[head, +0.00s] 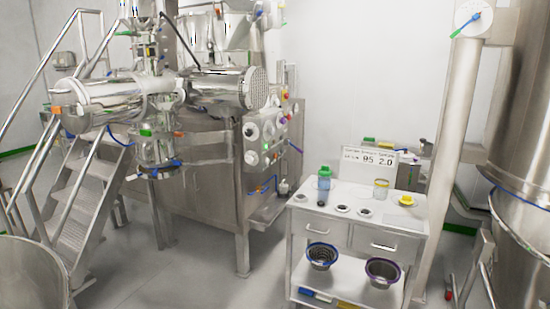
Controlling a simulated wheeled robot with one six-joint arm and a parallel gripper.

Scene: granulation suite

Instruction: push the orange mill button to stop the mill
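The mill's steel machine (200,170) stands left of centre, with a side panel of small round dials and buttons (265,140). Another small orange spot (56,110) shows at the left end of the horizontal steel cylinder (110,100). Green spots also show on the panel. My gripper is not in view, and nothing is seen touching the panel.
A white cart (325,230) with jars, small dishes and two bowls below stands right of the machine. A sign (368,160) stands behind it. Metal stairs (70,200) are at left, a steel column (448,150) and large vessel (525,160) at right. Floor (190,280) before the machine is clear.

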